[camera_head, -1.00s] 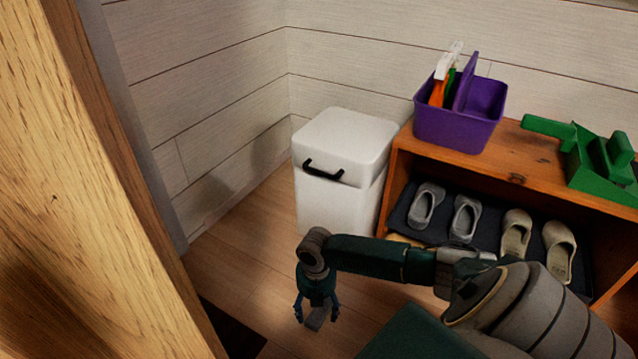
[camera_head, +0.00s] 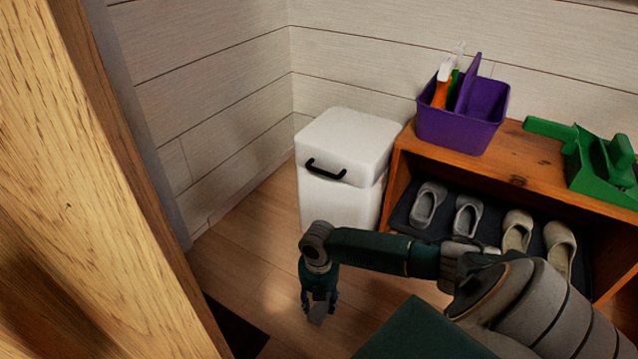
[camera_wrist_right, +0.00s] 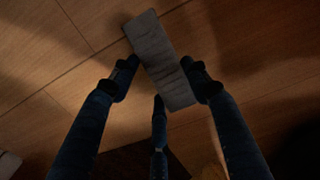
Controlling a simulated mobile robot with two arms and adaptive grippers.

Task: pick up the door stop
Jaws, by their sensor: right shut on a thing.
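The door stop (camera_wrist_right: 159,60) is a grey, roughly rectangular wedge lying slanted in the right wrist view. My right gripper (camera_head: 318,308) points down near the floor in front of the white bin, and its fingers have closed on the door stop. In the head view only a small grey part of the door stop (camera_head: 318,315) shows between the fingers. In the wrist view the fingers (camera_wrist_right: 162,88) stand on both sides of it, with a third finger below. Whether it touches the floor cannot be told. My left gripper is out of view.
A white bin (camera_head: 345,150) with a black handle stands against the wall. A wooden shelf (camera_head: 530,165) holds a purple caddy (camera_head: 460,125), a green item (camera_head: 600,165) and, below, several shoes. A wooden post or door edge (camera_head: 70,180) fills the left. Floor between is bare.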

